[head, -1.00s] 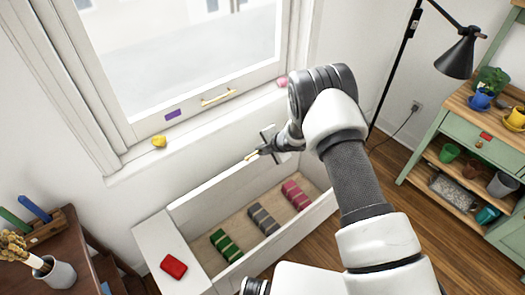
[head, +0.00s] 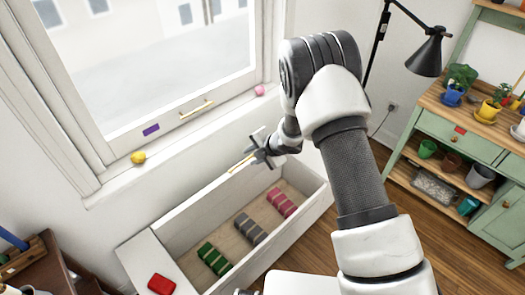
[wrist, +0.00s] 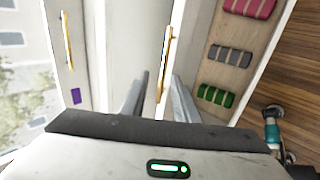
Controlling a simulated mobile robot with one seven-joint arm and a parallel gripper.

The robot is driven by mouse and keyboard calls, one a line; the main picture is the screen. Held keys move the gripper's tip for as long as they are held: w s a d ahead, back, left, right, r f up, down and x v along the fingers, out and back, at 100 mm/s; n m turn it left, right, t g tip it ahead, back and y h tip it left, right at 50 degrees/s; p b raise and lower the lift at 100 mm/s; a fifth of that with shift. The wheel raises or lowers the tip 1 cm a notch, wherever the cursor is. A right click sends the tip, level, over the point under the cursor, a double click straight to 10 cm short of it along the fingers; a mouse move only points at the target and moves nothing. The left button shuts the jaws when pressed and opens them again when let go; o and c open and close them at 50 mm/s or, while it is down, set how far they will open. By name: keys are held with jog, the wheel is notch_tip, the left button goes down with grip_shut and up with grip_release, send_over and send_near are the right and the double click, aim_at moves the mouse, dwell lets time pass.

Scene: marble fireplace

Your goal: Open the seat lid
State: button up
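The white window seat (head: 140,252) is open, and its inside shows. Its lid (head: 205,207) stands raised along the back, by the wall under the window. A thin gold handle (head: 241,163) is at the lid's upper edge; it also shows in the wrist view (wrist: 164,65). My gripper (head: 258,148) is at the right end of this handle. In the wrist view my gripper (wrist: 160,78) has its two fingers apart, with the handle seen between them and gaps on both sides. I cannot tell whether a finger touches it.
Green (head: 214,259), grey (head: 251,229) and pink (head: 281,203) rolled items lie in the seat. A red item (head: 161,284) is on its left end. The window (head: 196,108) has its own gold handle above the sill. A lamp (head: 424,55) and green shelf (head: 455,150) stand right.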

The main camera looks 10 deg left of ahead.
jog(key=v, duration=0.9)
jog(key=shift+r, duration=0.25)
jog(key=d+r+m+t+h, duration=0.2)
jog(key=d+r+m+h, duration=0.1)
jog(key=d+r+m, duration=0.55)
jog(key=d+r+m+t+h, duration=0.25)
jog(key=d+r+m, duration=0.25)
jog(key=d+r, duration=0.65)
jog(key=s+d+r+m+g+h, duration=0.1)
jog(key=s+d+r+m+h, duration=0.15)
jog(key=s+r+m, duration=0.4)
jog(key=s+r+m+g+y, duration=0.1)
jog(key=s+r+m+g, duration=0.2)
jog(key=s, duration=1.9)
jog(key=r+m+p, duration=0.1)
jog(key=m, duration=0.4)
jog(key=shift+s+y, duration=0.25)
jog(key=shift+y, duration=0.05)
jog(key=shift+d, duration=0.1)
